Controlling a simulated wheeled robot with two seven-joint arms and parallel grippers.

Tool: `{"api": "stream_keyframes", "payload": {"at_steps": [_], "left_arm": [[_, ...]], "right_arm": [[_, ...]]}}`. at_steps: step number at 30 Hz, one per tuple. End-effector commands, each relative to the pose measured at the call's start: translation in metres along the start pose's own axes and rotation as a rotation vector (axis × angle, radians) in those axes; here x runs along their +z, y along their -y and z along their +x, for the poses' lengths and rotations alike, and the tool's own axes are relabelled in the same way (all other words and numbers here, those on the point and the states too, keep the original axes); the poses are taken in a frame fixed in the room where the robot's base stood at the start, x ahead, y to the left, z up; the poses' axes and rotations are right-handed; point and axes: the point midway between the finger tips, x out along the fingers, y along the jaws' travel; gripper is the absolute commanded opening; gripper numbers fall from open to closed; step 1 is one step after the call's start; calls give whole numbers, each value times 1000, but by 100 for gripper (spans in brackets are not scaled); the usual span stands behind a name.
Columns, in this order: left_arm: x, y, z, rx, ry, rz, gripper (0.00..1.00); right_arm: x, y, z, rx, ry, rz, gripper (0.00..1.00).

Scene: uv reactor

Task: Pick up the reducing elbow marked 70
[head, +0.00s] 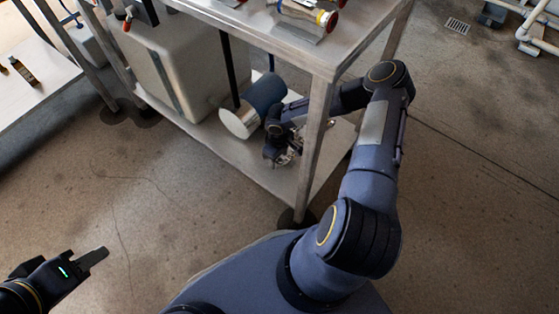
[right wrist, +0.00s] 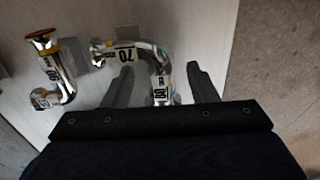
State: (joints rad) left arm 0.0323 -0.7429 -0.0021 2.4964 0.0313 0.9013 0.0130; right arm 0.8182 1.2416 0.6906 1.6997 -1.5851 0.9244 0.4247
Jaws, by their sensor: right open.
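The reducing elbow marked 70 (right wrist: 124,55) is a shiny metal bent pipe on the pale lower shelf in the right wrist view. Its 70 label reads upside down, and the bend runs to the right and down to a label that looks like 80. My right gripper (right wrist: 160,67) is open, with one finger on each side of the elbow's lower right leg; I cannot tell whether they touch it. In the head view my right gripper (head: 284,152) is low by the shelf, its fingers largely hidden. My left gripper (head: 103,254) is empty at the lower left.
A second metal elbow (right wrist: 55,75) with a red end lies left of the first. The table leg (head: 314,145) is close to my right arm. Open floor (head: 150,200) lies in front.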

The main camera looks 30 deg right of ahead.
Motion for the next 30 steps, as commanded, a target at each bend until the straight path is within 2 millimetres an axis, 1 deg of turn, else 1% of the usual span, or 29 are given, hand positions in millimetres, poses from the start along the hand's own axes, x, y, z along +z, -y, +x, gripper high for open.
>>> {"api": "stream_keyframes", "payload": {"at_steps": [1, 5, 8, 14, 26, 30], "left_arm": [[4, 4, 9, 0, 0, 0, 36], [6, 6, 12, 0, 0, 0, 36], [6, 6, 13, 0, 0, 0, 36], [6, 6, 12, 0, 0, 0, 36], [6, 6, 12, 0, 0, 0, 36], [6, 6, 12, 0, 0, 0, 36]], "right_arm": [[0, 0, 15, -5, 1, 3, 53], [0, 0, 28, -2, 1, 2, 53], [0, -1, 31, -1, 0, 2, 53], [0, -1, 30, 0, 0, 1, 53], [0, -1, 30, 0, 0, 1, 0], [-1, -1, 30, 1, 0, 0, 0]]}}
